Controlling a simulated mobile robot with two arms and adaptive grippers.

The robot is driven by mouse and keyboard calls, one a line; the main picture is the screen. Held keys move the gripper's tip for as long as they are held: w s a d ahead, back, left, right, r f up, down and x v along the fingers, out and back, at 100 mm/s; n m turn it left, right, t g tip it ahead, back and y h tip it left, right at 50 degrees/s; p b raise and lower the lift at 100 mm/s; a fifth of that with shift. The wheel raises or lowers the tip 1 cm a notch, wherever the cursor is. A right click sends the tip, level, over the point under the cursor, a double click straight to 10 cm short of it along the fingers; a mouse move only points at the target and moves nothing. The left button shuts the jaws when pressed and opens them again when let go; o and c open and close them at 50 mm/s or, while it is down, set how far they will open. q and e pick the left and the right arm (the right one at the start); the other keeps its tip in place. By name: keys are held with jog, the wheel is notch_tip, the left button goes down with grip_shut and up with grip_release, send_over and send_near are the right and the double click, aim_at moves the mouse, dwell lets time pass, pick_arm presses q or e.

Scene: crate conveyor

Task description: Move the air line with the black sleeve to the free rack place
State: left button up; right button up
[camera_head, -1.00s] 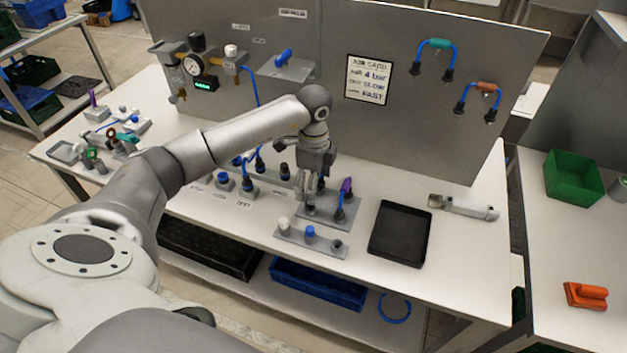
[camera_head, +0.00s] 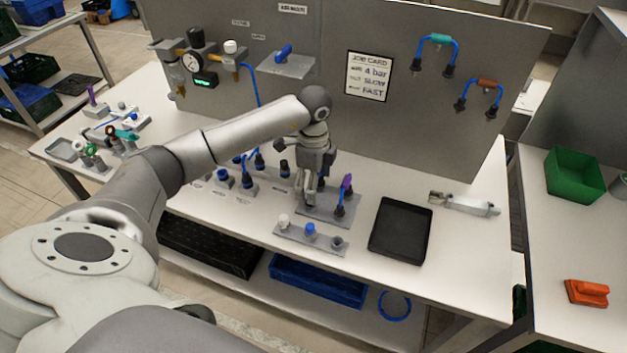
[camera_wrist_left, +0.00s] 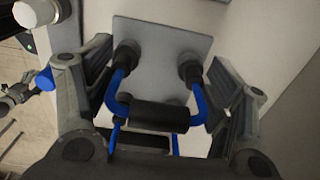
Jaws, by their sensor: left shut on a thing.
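My left gripper (camera_head: 311,196) is low over a grey plate (camera_head: 328,213) on the workbench. The left wrist view shows its fingers on both sides of an air line with a black sleeve (camera_wrist_left: 162,116), shut on it. This line is a blue hose whose two black end fittings (camera_wrist_left: 190,66) meet the grey plate there. In the head view the gripper hides most of this line. An air line with a purple sleeve (camera_head: 347,183) stands just right of the gripper. Air lines with a teal sleeve (camera_head: 440,40) and a brown sleeve (camera_head: 486,83) hang on the upright panel.
A strip with white, blue and dark knobs (camera_head: 310,240) lies in front of the plate. A black tray (camera_head: 400,231) is to the right, with a grey tool (camera_head: 465,204) beyond. Several fittings (camera_head: 247,182) with blue hose stand left of the gripper. The panel (camera_head: 330,120) rises behind.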

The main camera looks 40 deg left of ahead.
pick_arm(q)
jog(key=o, duration=0.6)
jog(key=shift+o, duration=1.3)
jog(key=shift+o, duration=0.7)
jog(key=shift+r, duration=0.1)
jog(key=shift+r+p, duration=2.3)
jog(key=shift+r, duration=0.65)
